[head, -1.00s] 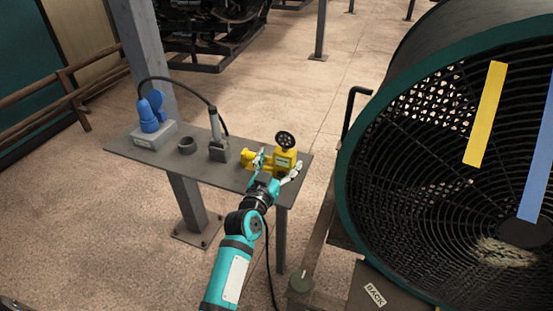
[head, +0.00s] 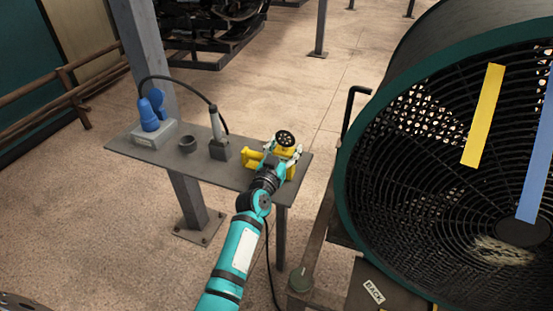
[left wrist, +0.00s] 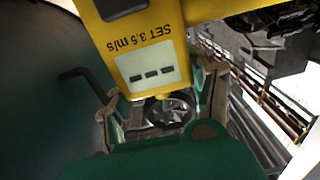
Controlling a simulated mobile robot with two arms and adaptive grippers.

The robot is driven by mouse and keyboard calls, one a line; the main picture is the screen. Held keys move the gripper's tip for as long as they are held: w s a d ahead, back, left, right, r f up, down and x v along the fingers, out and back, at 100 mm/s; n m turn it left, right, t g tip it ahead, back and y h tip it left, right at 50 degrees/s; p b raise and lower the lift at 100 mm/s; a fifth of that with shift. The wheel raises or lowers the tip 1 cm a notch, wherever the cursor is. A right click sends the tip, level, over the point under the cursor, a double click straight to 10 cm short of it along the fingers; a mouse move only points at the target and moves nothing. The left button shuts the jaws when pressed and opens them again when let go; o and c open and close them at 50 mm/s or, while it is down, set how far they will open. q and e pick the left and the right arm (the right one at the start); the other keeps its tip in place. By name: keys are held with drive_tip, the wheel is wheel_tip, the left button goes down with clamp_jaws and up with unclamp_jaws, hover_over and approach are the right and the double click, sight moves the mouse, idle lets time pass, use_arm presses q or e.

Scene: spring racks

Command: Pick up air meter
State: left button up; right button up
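The air meter (head: 285,139) is yellow with a dark round fan wheel on top. It stands at the right end of a narrow grey shelf (head: 128,149). My left gripper (head: 284,153) is at the meter, with its fingers on either side of the body and its arm hiding the lower part. In the left wrist view the meter's yellow body (left wrist: 138,43), marked "SET 3.5 m/s", shows upside down between the left gripper's spread fingers (left wrist: 160,105). Firm contact cannot be made out. My right gripper is not in view.
A yellow part (head: 251,157) lies left of the meter. A cabled grey device (head: 218,149), a dark ring (head: 187,145) and a blue device on a grey base (head: 152,122) also stand on the shelf. A big green-rimmed fan (head: 352,170) is close on the right.

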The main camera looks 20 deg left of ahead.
use_arm(q)
drive_tip(key=c, duration=0.7)
drive_tip(key=shift+c, duration=0.2)
drive_tip(key=shift+r, duration=0.1)
